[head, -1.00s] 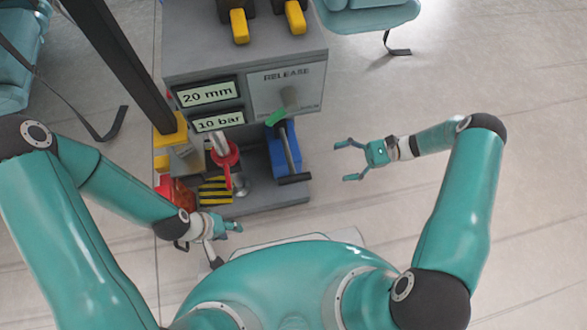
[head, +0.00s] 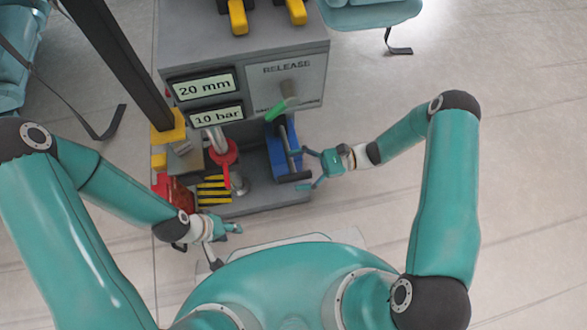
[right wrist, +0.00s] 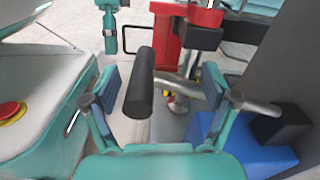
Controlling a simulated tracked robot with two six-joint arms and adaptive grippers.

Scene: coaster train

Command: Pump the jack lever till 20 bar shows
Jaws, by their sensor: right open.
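The jack lever (head: 290,151) is a grey rod with a black cross handle (head: 295,177), beside a blue block (head: 272,150) at the base of the grey cabinet. The pressure display (head: 216,115) reads 10 bar. My right gripper (head: 303,169) is open with its fingertips at the handle's right end. In the right wrist view the black handle (right wrist: 139,85) and metal rod (right wrist: 185,88) lie between the open fingers, and I see no grip on them. My left gripper (head: 230,229) is low in front of the cabinet; its jaw state is unclear.
A red valve-like part (head: 223,155) and a red box (head: 175,195) stand left of the lever. Floor (head: 400,230) right of the cabinet is clear.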

